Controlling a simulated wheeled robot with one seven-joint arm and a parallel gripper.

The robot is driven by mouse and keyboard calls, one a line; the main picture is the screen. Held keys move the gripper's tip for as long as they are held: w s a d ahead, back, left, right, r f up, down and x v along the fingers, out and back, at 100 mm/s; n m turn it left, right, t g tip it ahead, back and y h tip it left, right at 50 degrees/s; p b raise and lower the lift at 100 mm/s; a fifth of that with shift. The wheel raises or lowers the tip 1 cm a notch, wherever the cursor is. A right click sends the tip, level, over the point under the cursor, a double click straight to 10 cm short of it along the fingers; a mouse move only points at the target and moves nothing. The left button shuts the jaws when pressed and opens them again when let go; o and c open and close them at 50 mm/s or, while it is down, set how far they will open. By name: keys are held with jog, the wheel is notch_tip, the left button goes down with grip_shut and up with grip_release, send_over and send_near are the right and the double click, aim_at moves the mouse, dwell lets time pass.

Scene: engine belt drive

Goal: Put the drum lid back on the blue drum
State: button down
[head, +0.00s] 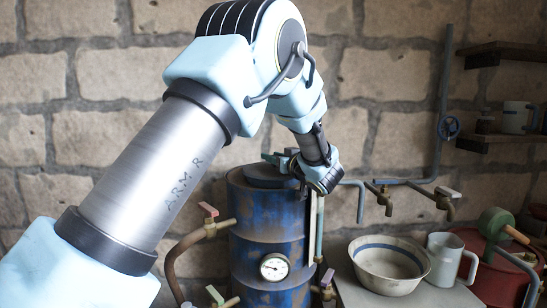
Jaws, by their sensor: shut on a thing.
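The blue drum (266,222) stands upright in the middle of the head view, its paint worn and rusty, with a round dial on its front. A dark blue-grey lid (266,179) lies at the drum's top opening. I cannot tell whether it rests fully on the rim or is slightly above it. My gripper (286,163) reaches in from the upper right and is shut at the top of the lid, seemingly on its handle. The wrist hides the lid's right side and the exact grip.
To the right, a counter (436,295) bears a wide bowl (388,270) and a white mug (450,258). A red vessel (500,284) stands farther right. Shelves (500,55) hang on the stone wall, beside a wall pipe with a blue valve.

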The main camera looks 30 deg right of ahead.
jog(key=shift+f, duration=0.15)
dwell(0.5)
jog(key=shift+c, duration=1.9)
grip_release()
jog(key=shift+f, duration=0.1)
jog(key=shift+s, duration=0.1)
jog(key=s+b, duration=0.3)
jog(key=s, duration=0.7)
jog(key=shift+s+d, duration=0.25)
jog(key=shift+s, duration=0.05)
jog(key=shift+s, duration=0.1)
